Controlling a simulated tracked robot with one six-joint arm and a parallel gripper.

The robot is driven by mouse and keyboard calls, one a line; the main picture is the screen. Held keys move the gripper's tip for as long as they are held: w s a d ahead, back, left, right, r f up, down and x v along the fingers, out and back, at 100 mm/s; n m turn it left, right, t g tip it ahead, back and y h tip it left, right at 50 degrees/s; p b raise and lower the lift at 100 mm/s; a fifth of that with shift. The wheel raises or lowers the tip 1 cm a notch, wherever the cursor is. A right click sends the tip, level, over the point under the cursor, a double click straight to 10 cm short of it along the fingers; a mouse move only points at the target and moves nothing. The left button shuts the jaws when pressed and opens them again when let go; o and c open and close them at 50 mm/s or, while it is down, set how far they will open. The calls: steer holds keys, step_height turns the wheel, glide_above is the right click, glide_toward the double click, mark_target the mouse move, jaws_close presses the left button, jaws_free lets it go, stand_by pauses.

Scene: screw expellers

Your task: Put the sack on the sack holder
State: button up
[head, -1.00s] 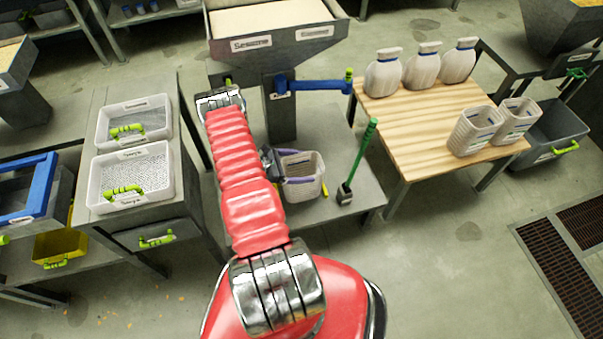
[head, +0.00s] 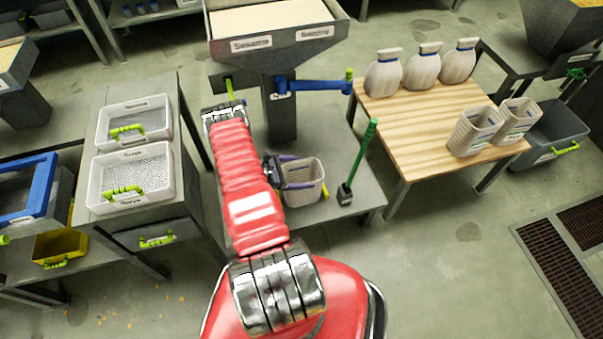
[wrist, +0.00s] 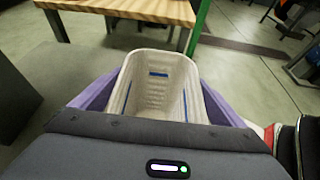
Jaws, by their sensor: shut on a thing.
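The sack (head: 309,188) is an open, off-white, ribbed sack over the grey platform below the hopper; whether it touches the platform is unclear. My gripper (head: 298,172) is shut on it, purple fingers along its sides. In the wrist view the sack (wrist: 158,70) is upright with its mouth open, showing a blue mark inside, between the purple fingers of my gripper (wrist: 160,88). I cannot single out the sack holder with certainty; my red arm hides part of the machine's base.
The hopper (head: 270,44) with Sesame labels has a blue lever (head: 318,85) on its right. A green-handled tool (head: 360,158) stands right of the sack. The wooden table (head: 420,125) bears several sacks. White mesh trays (head: 133,195) sit at left.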

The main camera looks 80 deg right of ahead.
steer(key=shift+f, duration=0.15)
steer(key=o, duration=1.1)
steer(key=v, duration=1.2)
steer(key=shift+a, duration=0.1)
